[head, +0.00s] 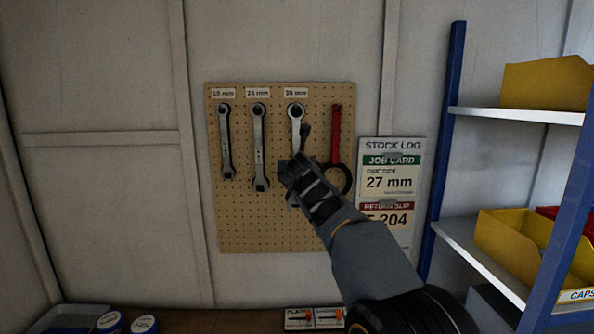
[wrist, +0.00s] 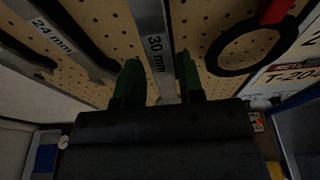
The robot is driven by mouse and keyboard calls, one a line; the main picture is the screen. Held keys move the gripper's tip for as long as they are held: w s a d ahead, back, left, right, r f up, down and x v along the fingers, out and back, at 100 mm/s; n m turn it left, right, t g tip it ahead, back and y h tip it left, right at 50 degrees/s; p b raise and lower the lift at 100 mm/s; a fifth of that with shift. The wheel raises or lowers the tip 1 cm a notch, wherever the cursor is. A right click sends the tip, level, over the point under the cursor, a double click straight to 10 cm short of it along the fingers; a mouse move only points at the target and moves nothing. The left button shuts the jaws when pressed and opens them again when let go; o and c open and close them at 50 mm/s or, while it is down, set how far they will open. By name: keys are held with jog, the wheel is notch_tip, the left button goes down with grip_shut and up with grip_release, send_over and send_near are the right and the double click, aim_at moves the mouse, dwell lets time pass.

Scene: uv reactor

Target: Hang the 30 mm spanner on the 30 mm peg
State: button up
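The 30 mm spanner (head: 296,120) hangs upright by its ring end under the rightmost size label (head: 296,92) on the pegboard; the peg itself is too small to make out clearly. Its handle, marked 30 mm (wrist: 156,50), runs down between my gripper's green fingers in the wrist view. My gripper (wrist: 158,82) is open around the handle, with a small gap showing on each side. In the head view my gripper (head: 294,172) covers the spanner's lower part.
The pegboard (head: 235,220) also holds an 18 mm spanner (head: 226,145), a 24 mm spanner (head: 259,150) and a red-handled ring tool (head: 336,135) close right of my gripper.

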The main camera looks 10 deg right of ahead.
jog(key=o, duration=0.4)
jog(key=shift+c, duration=0.2)
jog(key=shift+f, duration=0.15)
jog(key=shift+s, duration=0.1)
